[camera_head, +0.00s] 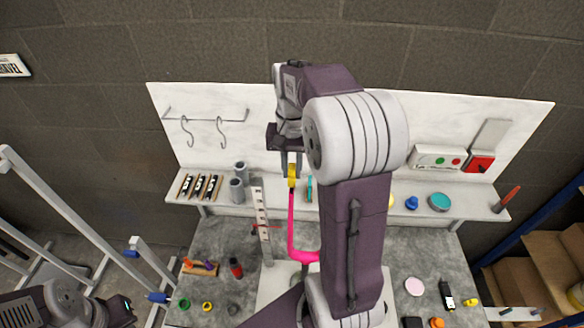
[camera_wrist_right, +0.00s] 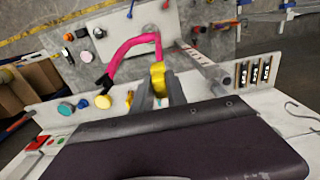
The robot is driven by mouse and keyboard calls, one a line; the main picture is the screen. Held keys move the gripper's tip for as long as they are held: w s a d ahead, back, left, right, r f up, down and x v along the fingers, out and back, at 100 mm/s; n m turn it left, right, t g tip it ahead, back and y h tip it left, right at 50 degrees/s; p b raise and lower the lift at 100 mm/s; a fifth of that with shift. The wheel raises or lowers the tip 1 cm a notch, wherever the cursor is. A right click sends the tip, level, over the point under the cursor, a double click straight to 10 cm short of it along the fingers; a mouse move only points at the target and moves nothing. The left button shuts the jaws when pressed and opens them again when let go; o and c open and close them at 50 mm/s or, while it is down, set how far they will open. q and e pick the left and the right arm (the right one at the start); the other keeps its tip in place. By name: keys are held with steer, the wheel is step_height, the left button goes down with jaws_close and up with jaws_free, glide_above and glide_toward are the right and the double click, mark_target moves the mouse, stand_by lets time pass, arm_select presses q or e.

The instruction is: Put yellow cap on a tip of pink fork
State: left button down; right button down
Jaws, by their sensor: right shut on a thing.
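The yellow cap (camera_head: 291,171) is between the fingers of my right gripper (camera_head: 290,164), which is shut on it; the wrist view shows the cap too (camera_wrist_right: 158,76). The pink fork (camera_head: 292,232) stands up from the bench, with one upright tip directly below the cap in the head view. In the wrist view the fork (camera_wrist_right: 128,46) bends toward the cap, and the cap lines up with its end. I cannot tell whether the tip is inside the cap or just touching it.
A white perforated upright (camera_head: 262,222) stands close left of the fork. The white shelf (camera_head: 330,214) behind carries dark striped pieces, grey cylinders and coloured caps. Small coloured parts lie on the grey bench (camera_head: 215,240). Hooks (camera_head: 187,130) hang at the back left.

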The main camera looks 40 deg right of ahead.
steer(key=shift+f+b, duration=0.65)
steer(key=shift+f, duration=0.35)
steer(key=c, duration=1.2)
jaws_free()
steer(key=shift+c, duration=0.2)
step_height(320, 180, up, 9)
steer(key=shift+r+b, duration=0.1)
steer(key=shift+b, duration=0.3)
